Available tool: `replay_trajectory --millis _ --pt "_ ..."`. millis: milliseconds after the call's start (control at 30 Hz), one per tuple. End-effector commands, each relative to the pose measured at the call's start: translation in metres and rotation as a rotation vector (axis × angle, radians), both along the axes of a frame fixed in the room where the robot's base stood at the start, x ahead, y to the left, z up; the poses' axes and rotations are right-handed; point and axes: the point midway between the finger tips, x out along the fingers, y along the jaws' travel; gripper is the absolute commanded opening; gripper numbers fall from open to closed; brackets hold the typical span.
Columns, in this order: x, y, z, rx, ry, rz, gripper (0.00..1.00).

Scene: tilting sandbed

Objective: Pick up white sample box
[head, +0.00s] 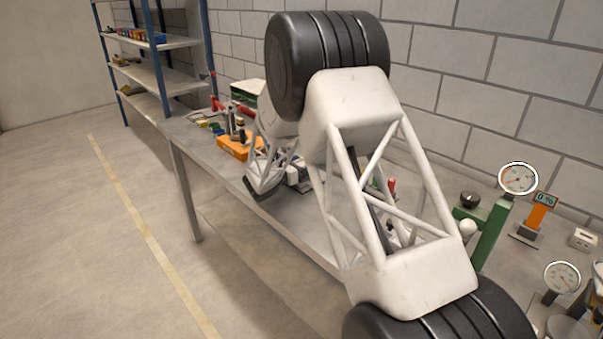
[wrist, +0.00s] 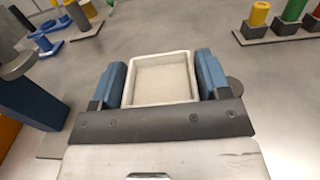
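In the wrist view the white sample box (wrist: 161,80), a shallow open-topped box with a pale interior, lies between the two blue fingers of my gripper (wrist: 160,60). The fingers stand along its left and right sides, with no clear gap on either side, so my gripper looks shut on it. I cannot tell from this view whether the box still touches the grey surface below. In the head view my white truss arm hides the box and fingers.
Coloured cylinders on dark bases (wrist: 290,25) stand at the top right of the wrist view. A dark blue post (wrist: 30,103) is close on the left. On the bench (head: 185,140) are an orange bin (head: 238,148), a gauge (head: 518,179) and a display (head: 545,200).

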Motion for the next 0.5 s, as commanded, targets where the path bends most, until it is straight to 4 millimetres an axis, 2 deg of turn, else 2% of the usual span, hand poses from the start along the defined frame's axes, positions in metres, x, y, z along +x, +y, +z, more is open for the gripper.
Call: replay_trajectory --millis 33,233,500 --pt "0.0 0.0 0.0 0.0 0.0 0.0 0.63" --pt "0.0 0.0 0.0001 0.0 0.0 0.0 0.33" --pt "0.0001 0.0001 0.0011 0.0 -0.001 0.0 0.33"
